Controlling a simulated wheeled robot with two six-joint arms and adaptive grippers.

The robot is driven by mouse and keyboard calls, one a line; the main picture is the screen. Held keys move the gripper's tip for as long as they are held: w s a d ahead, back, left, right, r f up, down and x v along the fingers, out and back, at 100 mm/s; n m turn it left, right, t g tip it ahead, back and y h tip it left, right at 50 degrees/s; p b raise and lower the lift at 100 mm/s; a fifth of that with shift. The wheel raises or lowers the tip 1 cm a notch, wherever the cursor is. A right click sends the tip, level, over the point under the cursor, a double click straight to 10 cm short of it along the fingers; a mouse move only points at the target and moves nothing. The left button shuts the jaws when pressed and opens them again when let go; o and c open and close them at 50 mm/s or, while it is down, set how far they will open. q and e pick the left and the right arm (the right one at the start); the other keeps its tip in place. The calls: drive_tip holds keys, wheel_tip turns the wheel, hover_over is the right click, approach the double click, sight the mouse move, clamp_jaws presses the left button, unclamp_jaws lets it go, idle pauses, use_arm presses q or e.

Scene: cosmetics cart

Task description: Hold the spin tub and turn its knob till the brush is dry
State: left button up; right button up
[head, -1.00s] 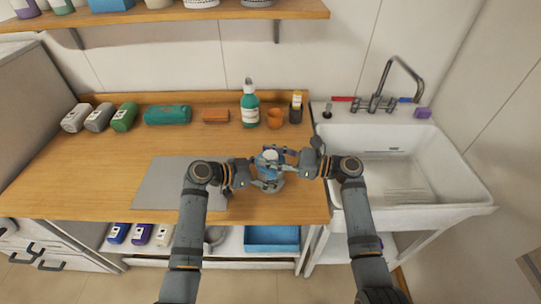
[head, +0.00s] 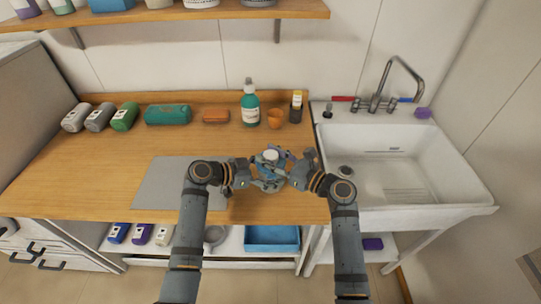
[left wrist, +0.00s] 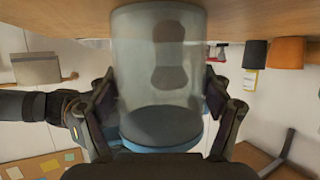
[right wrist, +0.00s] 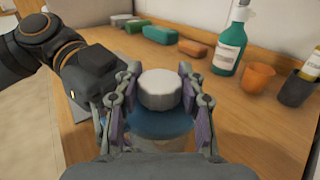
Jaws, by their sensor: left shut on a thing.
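The spin tub is a clear cylinder (left wrist: 150,70) with a blue lid (right wrist: 160,122) and a round white knob (right wrist: 160,90) on top. It stands upright on the counter in the head view (head: 268,183). My left gripper (head: 248,172) is shut on the tub's side, one finger on each side of its wall. A dark, blurred shape, likely the brush (left wrist: 169,60), shows through the wall. My right gripper (right wrist: 160,112) is over the lid with its fingers on both sides of the knob. Gaps show between the finger pads and the knob, so it looks open.
A teal pump bottle (head: 250,106), an orange cup (head: 275,118) and a dark cup (head: 296,110) stand behind the tub. A grey mat (head: 160,187) lies to the left. The white sink (head: 455,185) is to the right. The counter's front edge is close.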

drive_tip(key=o, duration=0.4)
drive_tip(key=v, duration=1.2)
